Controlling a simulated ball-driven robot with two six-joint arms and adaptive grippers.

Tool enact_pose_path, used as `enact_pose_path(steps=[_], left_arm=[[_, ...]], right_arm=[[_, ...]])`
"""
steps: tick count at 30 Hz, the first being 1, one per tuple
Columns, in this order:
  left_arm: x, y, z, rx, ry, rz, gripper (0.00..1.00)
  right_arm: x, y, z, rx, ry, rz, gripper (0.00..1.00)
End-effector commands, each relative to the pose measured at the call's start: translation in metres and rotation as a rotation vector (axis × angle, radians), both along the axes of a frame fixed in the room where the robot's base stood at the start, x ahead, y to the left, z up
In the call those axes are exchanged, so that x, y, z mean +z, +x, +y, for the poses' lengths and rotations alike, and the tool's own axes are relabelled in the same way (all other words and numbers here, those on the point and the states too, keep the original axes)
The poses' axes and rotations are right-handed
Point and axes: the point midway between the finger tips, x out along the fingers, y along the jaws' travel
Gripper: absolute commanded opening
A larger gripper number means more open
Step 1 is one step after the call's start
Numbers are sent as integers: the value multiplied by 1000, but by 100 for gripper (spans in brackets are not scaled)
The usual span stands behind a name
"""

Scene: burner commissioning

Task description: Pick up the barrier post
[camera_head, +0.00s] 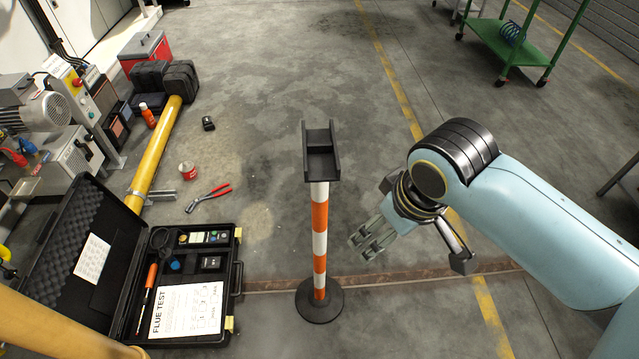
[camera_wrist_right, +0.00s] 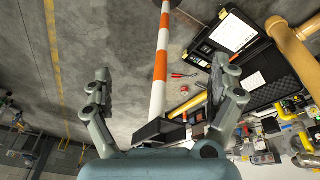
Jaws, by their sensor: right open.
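The barrier post (camera_head: 320,230) stands upright in the middle of the head view. It has orange and white bands, a round black base (camera_head: 319,301) and a black bracket-like head (camera_head: 321,155). My right gripper (camera_head: 364,246) is just right of the post, apart from it, with its fingers pointing left and down. In the right wrist view the same post (camera_wrist_right: 160,70) runs between the two spread fingers of my right gripper (camera_wrist_right: 165,88), beyond their tips. The gripper is open and empty. My left gripper is not in view.
An open black case (camera_head: 236,262) with a flue test sheet lies left of the post. Red-handled pliers (camera_head: 207,197), a small red can (camera_head: 187,170) and a yellow pipe (camera_head: 155,150) lie further left. A green cart (camera_head: 510,45) stands at the back right.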

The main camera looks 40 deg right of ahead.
Motion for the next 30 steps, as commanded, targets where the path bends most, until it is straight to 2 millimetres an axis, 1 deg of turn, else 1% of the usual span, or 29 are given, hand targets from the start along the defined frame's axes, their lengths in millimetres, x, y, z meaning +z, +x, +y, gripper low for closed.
enact_pose_path(steps=[1,2,3,6,8,14,21,24,26,28,30], left_arm=[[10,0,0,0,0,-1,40],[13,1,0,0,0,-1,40],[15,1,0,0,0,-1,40],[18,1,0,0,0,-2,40],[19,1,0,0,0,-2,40],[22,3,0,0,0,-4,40],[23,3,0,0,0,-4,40],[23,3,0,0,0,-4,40],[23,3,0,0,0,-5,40],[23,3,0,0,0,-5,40],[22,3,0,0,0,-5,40]], right_arm=[[25,12,0,-20,6,-6,92],[34,18,0,-36,10,-3,92],[42,26,0,-57,16,5,92],[52,45,-1,-111,32,28,92],[56,58,-3,-144,41,41,92],[64,108,-8,-270,74,93,92],[81,183,-18,-464,122,179,92],[89,201,-20,-520,135,207,92],[90,207,-21,-538,140,216,92],[85,209,-21,-549,142,225,92],[74,210,-21,-551,142,227,92]])
